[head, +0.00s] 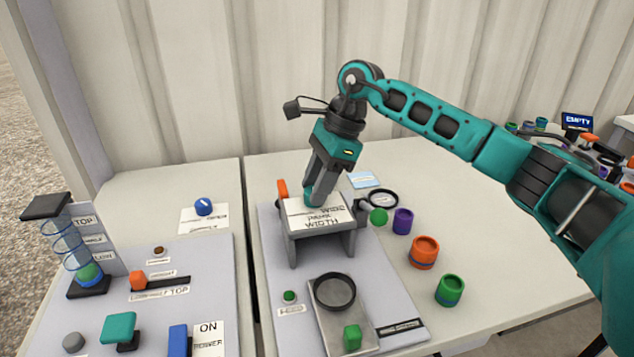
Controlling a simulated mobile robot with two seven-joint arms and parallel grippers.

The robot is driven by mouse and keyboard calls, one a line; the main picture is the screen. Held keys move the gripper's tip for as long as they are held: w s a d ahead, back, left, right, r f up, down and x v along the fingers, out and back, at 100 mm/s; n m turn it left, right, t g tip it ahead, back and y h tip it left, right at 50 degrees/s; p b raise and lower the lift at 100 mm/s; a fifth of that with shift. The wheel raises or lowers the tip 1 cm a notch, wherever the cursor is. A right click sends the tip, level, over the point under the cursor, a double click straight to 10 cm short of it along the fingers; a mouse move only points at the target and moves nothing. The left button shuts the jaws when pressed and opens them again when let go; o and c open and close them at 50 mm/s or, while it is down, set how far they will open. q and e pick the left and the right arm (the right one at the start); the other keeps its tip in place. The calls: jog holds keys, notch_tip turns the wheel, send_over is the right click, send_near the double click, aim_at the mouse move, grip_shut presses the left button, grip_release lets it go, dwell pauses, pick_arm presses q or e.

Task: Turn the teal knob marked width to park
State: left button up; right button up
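A grey stand with a white label reading WIDTH (322,224) stands on the right-hand panel. My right gripper (318,190) points down at the top of this stand, its grey fingers close over the label. A small teal part, which looks like the teal knob (311,197), shows at the fingertips. The fingers hide most of it, so its pointer and setting cannot be read. Whether the fingers are closed on it or only around it is not clear. My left gripper is not in view.
A black ring (334,291) and green block (352,337) sit in front of the stand. Orange (424,252), green (450,290) and purple (402,221) pieces stand to the right. The left panel holds a teal handle (119,327) and orange slider (138,280). The right tabletop's far part is mostly clear.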

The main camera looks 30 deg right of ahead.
jog(key=o, duration=0.4)
jog(key=shift+o, duration=0.2)
jog(key=w+p+v, duration=0.1)
jog(key=v, duration=1.2)
jog(key=shift+s, duration=0.45)
jog(key=shift+a, duration=0.1)
